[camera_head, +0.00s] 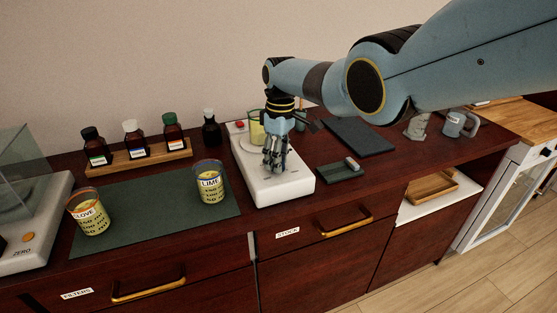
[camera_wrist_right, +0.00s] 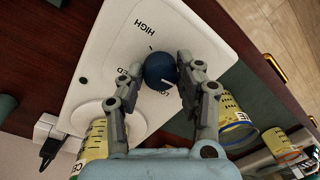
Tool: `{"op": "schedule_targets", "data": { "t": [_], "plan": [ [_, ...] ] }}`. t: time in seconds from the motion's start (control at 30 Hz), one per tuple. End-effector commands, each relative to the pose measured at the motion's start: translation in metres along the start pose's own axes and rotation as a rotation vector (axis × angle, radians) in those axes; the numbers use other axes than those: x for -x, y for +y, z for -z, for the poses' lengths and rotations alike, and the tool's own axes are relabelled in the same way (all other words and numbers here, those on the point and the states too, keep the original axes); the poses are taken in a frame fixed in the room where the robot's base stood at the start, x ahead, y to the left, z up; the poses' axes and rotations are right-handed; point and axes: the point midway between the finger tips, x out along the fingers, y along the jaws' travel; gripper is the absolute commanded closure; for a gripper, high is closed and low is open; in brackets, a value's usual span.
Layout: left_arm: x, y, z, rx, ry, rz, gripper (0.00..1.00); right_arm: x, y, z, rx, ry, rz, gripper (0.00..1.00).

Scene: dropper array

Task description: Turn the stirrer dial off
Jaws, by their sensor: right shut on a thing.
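The stirrer (camera_head: 293,190) is a white flat unit on the counter, and it also shows in the right wrist view (camera_wrist_right: 100,65). Its round blue dial (camera_wrist_right: 160,68) has a white pointer line, which lies toward the lower right in that view, near partly covered lettering that seems to read LOW. HIGH is readable above the dial; another label on the left is partly covered by a finger. My right gripper (camera_head: 275,168) is over the front of the stirrer, its fingers closed around the dial (camera_wrist_right: 161,70). No OFF mark is readable. My left gripper is not in view.
A yellow-filled beaker (camera_head: 257,128) stands on the stirrer's plate behind my gripper. The LIME beaker (camera_head: 209,185) and CLOVE beaker (camera_head: 88,212) stand on a green mat (camera_head: 150,215) to the left. A small dark tray (camera_head: 338,175) lies close on the right.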

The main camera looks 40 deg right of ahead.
Motion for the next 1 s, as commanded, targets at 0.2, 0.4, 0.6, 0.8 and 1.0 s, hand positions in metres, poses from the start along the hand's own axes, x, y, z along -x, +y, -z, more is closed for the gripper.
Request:
{"op": "schedule_targets", "data": {
  "t": [0.2,0.4,0.6,0.8,1.0],
  "plan": [
    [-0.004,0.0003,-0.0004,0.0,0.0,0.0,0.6,0.0002,0.0004,0.0013,0.181,-0.01,-0.002,0.97],
    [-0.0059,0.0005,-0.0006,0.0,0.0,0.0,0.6,0.0007,0.0003,0.0019,0.311,-0.018,-0.002,0.97],
    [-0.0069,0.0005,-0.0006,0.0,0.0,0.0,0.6,0.001,0.0003,0.0019,0.393,-0.024,-0.002,0.97],
    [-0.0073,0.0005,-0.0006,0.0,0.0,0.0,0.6,0.0011,0.0004,0.0019,0.429,-0.027,-0.002,0.97],
    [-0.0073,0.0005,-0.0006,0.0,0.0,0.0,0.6,0.0012,0.0004,0.0018,0.437,-0.027,-0.002,0.97]
  ]
}}
